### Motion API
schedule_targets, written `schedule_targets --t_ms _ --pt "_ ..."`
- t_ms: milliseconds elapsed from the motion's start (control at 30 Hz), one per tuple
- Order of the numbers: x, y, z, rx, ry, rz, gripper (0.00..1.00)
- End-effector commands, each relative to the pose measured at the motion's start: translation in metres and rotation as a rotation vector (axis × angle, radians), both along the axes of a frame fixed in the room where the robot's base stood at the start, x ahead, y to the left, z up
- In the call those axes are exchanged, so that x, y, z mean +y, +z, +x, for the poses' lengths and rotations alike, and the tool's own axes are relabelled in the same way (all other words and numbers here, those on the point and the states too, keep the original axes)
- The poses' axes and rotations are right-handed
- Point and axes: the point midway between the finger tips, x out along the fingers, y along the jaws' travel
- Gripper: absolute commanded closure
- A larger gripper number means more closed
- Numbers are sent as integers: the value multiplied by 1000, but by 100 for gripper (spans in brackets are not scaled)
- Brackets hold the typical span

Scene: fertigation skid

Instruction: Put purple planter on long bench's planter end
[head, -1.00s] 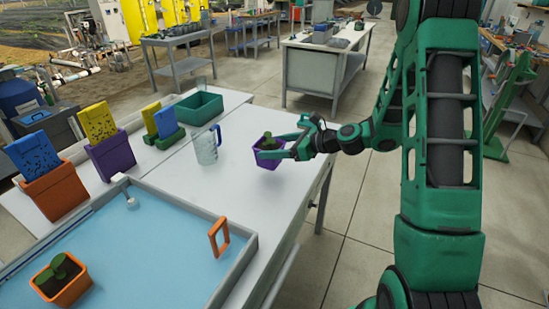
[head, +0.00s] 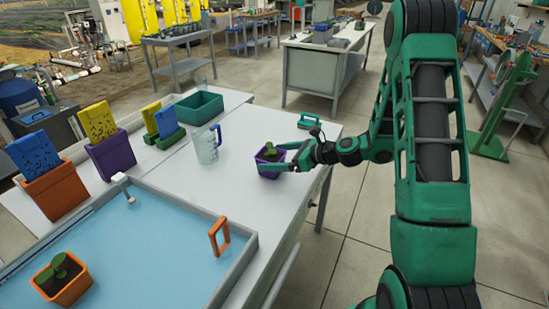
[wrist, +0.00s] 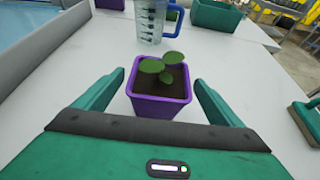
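The purple planter (head: 269,166) holds a small green seedling in dark soil. It stands upright on the white bench (head: 215,185), near that bench's right edge. My gripper (head: 279,157) is low over the bench, with one finger on each side of the planter. In the wrist view the planter (wrist: 160,105) sits between the fingers of my gripper (wrist: 159,78), with a small gap on both sides. The fingers are open.
A clear measuring jug (head: 207,147) with a blue handle stands left of the planter. A green handled tool (head: 309,121) lies behind my gripper. A blue-floored tray (head: 165,240) holds an orange planter (head: 63,279). A green bin (head: 200,106) stands farther back.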

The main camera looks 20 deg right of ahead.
Motion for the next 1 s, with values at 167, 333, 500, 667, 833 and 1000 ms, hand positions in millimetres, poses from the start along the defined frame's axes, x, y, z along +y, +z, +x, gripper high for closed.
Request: schedule_targets --t_ms 167,333,500,667,833,1000 --pt "0 0 0 0 0 0 11" --pt "0 3 0 -1 -1 -1 11" --pt "-16 11 -13 -1 -5 -1 11" --pt "-37 23 -34 -2 -6 0 11" --pt "-58 35 -56 0 -5 0 11" --pt "-72 44 -71 -1 -3 -1 11"
